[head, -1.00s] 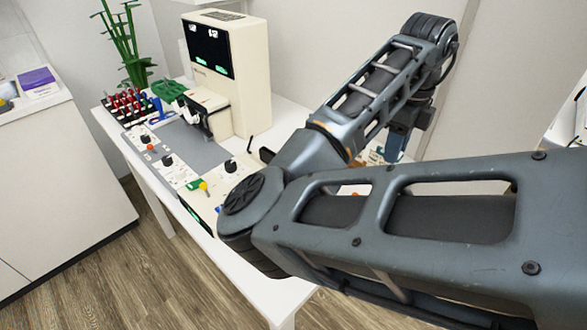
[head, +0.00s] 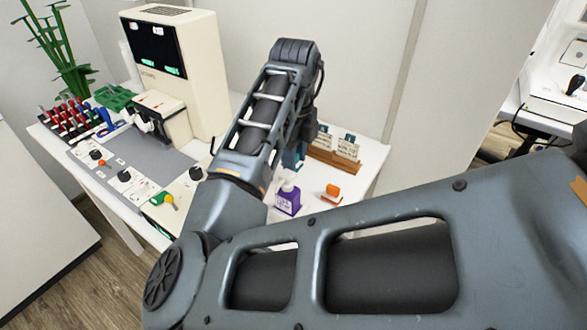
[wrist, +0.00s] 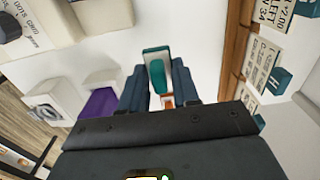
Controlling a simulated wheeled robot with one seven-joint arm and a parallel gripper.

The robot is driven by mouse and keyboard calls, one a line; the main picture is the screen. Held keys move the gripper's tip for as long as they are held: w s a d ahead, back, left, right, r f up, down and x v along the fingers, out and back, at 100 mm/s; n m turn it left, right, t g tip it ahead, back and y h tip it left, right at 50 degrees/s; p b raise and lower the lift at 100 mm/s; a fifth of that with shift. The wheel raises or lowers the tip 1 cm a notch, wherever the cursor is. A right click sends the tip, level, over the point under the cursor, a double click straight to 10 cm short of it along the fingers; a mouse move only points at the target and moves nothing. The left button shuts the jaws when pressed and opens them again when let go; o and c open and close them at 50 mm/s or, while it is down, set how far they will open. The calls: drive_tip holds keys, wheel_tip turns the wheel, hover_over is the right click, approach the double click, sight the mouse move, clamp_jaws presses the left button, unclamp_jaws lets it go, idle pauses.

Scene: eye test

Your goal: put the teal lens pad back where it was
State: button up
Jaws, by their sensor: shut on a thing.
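In the wrist view, a teal and pale pad (wrist: 157,76) sits between the two dark blue fingers of my gripper (wrist: 159,86), which are shut on it. It appears to be the teal lens pad. The pad is above the white table; I cannot tell its height. In the head view my gripper (head: 293,158) is partly hidden behind my arm, and the pad cannot be made out. A wooden rack (head: 334,160) with teal-topped white cards or pads stands just right of my gripper. The rack (wrist: 236,50) is also at the right of the wrist view.
A cream machine with a dark screen (head: 178,60) stands at the left. Bare table lies around the orange block.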

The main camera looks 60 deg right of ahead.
drive_tip(key=shift+f, duration=2.05)
drive_tip(key=shift+f, duration=0.15)
drive_tip(key=o, duration=1)
wheel_tip(320, 180, up, 12)
drive_tip(key=shift+r+p, duration=0.2)
drive_tip(key=shift+p, duration=0.15)
